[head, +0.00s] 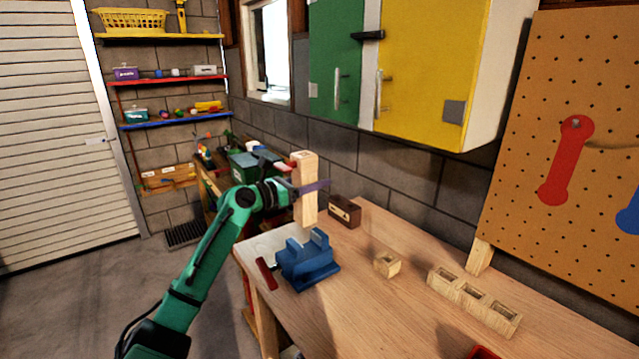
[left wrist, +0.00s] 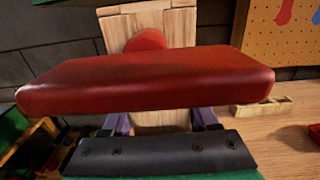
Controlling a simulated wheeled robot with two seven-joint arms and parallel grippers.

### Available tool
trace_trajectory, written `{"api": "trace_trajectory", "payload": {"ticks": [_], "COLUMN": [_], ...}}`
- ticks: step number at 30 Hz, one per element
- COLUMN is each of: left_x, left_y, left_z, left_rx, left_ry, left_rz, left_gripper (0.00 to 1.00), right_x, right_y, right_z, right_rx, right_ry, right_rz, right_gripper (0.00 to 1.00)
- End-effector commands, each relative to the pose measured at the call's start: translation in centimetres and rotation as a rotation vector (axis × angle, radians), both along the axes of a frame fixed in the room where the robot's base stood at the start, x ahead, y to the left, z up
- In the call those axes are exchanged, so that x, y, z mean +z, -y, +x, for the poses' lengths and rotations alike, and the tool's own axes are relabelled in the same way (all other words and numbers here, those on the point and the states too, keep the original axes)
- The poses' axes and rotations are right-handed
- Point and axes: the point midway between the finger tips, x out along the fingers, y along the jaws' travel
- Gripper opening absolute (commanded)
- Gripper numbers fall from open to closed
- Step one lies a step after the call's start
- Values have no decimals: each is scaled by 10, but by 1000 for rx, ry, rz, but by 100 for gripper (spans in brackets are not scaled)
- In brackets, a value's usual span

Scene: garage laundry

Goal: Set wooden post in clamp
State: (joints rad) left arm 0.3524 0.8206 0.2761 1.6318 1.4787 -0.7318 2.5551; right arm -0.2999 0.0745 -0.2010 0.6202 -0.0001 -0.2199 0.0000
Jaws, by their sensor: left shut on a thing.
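The wooden post (head: 305,211) is a pale upright block in the head view. My left gripper (head: 312,188) is shut on it with purple fingers around its middle. The post is held above the blue clamp (head: 309,268), which stands at the near left of the workbench with its red handle at the left. The post's lower end shows just above and behind the clamp's jaws; the exact gap is hard to tell. In the left wrist view the post (left wrist: 152,25) is partly hidden by a wide red bar, with purple fingers at either side. My right gripper is out of view.
The wooden workbench (head: 365,305) has clear room in front and right of the clamp. A small wooden block with a hole (head: 387,265), a row of wooden sockets (head: 472,299) and a dark brown box (head: 344,211) stand on it. A pegboard (head: 560,80) rises at right.

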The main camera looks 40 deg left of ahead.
Motion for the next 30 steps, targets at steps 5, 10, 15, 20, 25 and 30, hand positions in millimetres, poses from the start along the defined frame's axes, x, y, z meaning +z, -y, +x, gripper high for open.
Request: {"api": "trace_trajectory", "payload": {"ticks": [5,10,15,20,25,30], "left_x": [2,4,-16,-30,-45,-60], "left_y": [0,1,1,0,1,1], "left_z": [0,0,0,-1,0,0], "left_rx": [0,-1,-1,-1,-1,-1], "left_ry": [2,0,0,0,0,0], "left_rz": [-1,-3,-3,-3,-3,-2], "left_gripper": [0,0,0,0,0,0], "right_x": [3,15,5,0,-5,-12], "right_y": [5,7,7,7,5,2], "right_z": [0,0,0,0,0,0], "right_rx": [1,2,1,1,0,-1], "right_ry": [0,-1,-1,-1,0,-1], "right_rz": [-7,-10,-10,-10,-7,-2], "right_gripper": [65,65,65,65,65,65]}}
